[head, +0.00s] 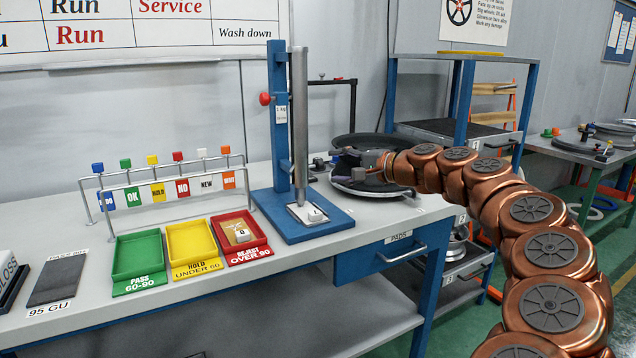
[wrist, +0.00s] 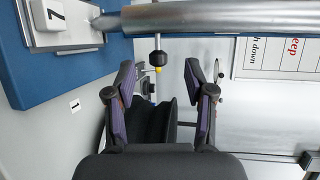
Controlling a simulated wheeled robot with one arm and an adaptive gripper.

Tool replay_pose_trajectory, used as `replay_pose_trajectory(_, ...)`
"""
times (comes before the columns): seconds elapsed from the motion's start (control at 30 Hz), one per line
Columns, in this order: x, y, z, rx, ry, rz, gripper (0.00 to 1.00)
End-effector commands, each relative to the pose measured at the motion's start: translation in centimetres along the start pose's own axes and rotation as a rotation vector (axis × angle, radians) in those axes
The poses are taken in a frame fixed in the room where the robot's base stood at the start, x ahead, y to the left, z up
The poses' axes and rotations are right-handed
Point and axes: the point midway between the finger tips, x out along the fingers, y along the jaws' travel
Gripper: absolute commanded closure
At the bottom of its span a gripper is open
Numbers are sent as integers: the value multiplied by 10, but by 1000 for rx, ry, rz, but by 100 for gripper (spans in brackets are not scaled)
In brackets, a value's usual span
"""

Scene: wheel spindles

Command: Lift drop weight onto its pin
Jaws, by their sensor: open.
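The drop tester has a tall grey tube (head: 299,120) beside a blue column (head: 278,110) on a blue base, with a red knob (head: 265,99) on the column's left side. In the wrist view the tube (wrist: 220,18) lies across the top. The weight itself is hidden. My gripper (wrist: 158,75) is open and empty, its fingers either side of the knob's line. In the head view my gripper (head: 335,165) is right of the tube.
A numbered test panel (head: 307,213) lies under the tube. Green (head: 138,257), yellow (head: 190,245) and red (head: 240,235) trays stand left, behind them a rack of labelled tags. The bench front is clear.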

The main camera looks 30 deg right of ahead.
Motion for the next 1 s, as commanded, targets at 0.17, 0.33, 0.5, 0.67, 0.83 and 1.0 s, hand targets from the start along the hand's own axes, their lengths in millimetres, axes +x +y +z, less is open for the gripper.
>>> replay_pose_trajectory(0.17,8,5,-9,17,13,-7,46)
replay_pose_trajectory(0.33,33,5,-8,15,9,-3,46)
replay_pose_trajectory(0.5,56,4,-8,14,11,-4,46)
replay_pose_trajectory(0.67,70,4,-8,14,11,-6,46)
replay_pose_trajectory(0.83,76,4,-8,15,11,-6,46)
replay_pose_trajectory(1.0,76,4,-8,14,11,-6,46)
